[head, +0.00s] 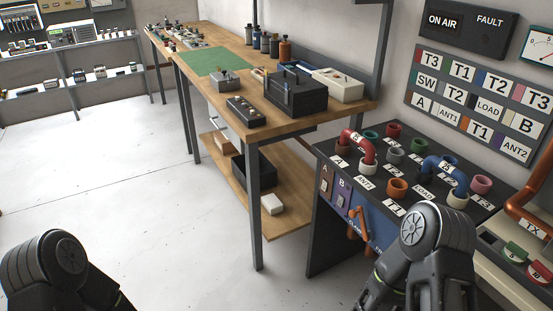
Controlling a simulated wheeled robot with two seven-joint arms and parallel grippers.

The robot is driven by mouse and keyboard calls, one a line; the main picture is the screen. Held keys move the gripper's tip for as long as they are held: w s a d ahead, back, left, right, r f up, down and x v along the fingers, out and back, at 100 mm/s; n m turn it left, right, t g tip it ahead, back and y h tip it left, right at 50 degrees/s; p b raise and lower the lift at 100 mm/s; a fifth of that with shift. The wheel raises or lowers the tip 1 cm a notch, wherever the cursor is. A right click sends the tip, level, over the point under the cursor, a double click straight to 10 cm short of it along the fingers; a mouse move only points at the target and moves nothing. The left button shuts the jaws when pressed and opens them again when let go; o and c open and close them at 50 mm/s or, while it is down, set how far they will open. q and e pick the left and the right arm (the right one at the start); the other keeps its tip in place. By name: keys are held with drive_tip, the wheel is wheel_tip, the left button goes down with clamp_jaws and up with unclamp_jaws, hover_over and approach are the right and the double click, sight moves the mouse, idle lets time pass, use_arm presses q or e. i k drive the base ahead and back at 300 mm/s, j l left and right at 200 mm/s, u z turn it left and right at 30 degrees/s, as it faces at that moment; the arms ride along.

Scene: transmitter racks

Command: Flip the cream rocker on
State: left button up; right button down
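The dark console (318,225) at the right has a front face with two small switch plates. One is a brownish plate marked A (326,184); beside it is a purple plate marked B (343,196). A small lighter patch shows on each, but I cannot tell which, if either, is the cream rocker or how it is set. Part of the front face is hidden by my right arm. Only dark upper parts of my two arms show, at the lower left and lower right. Neither gripper's fingertips are in view.
The console top carries several coloured sockets, a red U-link (358,145) and a blue U-link (447,172). An orange handle (359,226) sticks out in front. A wooden bench (232,85) with boxes stands left of it. Floor (90,190) at left is clear.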

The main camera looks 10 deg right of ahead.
sight(324, 187)
drive_tip(key=i+j, duration=0.15)
drive_tip(key=i, duration=0.2)
drive_tip(key=i+j+u, duration=0.1)
drive_tip(key=i, duration=0.3)
drive_tip(key=i+j+u, duration=0.1)
drive_tip(key=i+j, duration=0.15)
drive_tip(key=i, duration=0.1)
